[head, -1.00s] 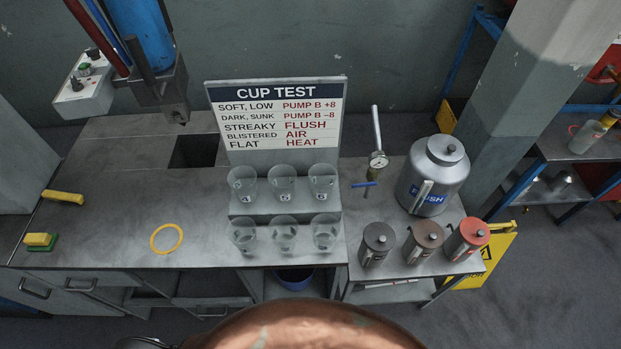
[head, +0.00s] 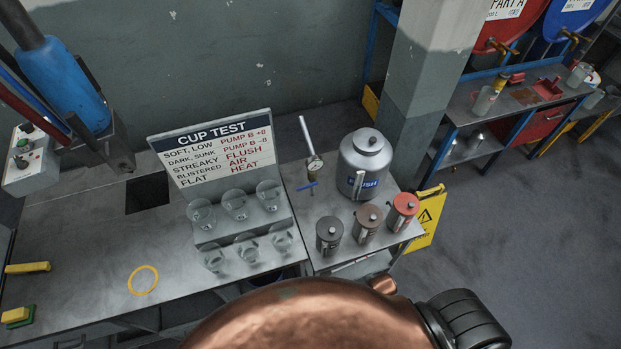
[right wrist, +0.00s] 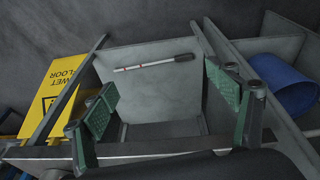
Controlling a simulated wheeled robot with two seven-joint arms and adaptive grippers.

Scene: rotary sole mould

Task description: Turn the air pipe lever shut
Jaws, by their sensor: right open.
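The air pipe (head: 306,135) stands upright and slightly tilted on the small side table in the head view, with a round gauge (head: 315,166) on it. The blue lever (head: 307,186) is just below the gauge, lying nearly level across the picture. No gripper is near it. My right gripper (right wrist: 165,100) shows in the right wrist view, its two green-padded fingers wide apart with nothing between them. Beyond it is a grey shelf with a thin rod lying on it. The lever does not show in the right wrist view. My left gripper is not in view.
Beside the pipe stand a FLUSH tank (head: 365,160) and three lidded cans, including a grey one (head: 329,236). The CUP TEST board (head: 215,160) and clear cups are to the left. A yellow floor sign (head: 428,218) stands right; a blue bucket (right wrist: 280,85) shows in the wrist view.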

